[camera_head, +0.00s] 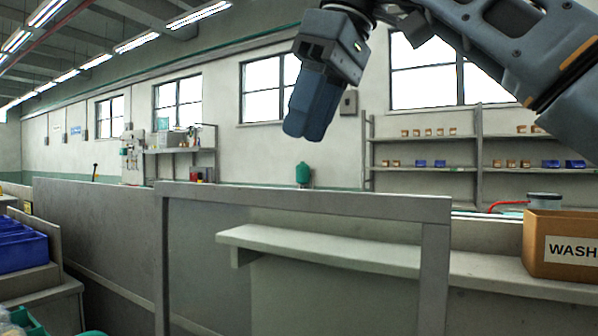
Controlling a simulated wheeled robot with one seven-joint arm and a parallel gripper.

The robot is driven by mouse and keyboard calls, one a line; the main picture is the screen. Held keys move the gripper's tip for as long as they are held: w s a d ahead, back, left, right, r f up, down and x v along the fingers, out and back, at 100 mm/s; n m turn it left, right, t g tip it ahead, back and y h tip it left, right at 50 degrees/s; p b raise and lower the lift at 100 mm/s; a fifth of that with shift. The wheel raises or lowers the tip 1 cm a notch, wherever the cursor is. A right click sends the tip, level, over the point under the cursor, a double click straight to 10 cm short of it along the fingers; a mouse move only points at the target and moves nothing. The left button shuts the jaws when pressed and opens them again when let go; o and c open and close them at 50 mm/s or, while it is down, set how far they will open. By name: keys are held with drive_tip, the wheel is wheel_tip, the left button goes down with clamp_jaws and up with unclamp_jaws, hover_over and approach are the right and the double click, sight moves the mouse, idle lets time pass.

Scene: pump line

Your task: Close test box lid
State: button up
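My gripper (296,134) hangs from my arm at the top middle, pointing down and slightly left. Its blue-grey fingers overlap from this side, so I cannot tell whether they are open or shut. No object shows at its tips. I cannot pick out a test box or its lid with certainty. A large grey upright frame (300,197) with a panel and an opening stands below and in front of the gripper; I cannot tell whether it belongs to the test box. The gripper is apart from it in the picture.
A pale ledge (330,250) runs across the frame's opening to the right. A cardboard box marked WASH (541,250) sits on it at the right. Blue bins (22,247) stand at the left. Wall shelves (425,168) hold small boxes. A green rounded object (302,173) shows behind the frame.

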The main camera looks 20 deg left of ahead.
drive_tip(key=x, duration=0.7)
drive_tip(key=shift+f, duration=0.2)
drive_tip(key=shift+c, duration=0.4)
clamp_jaws()
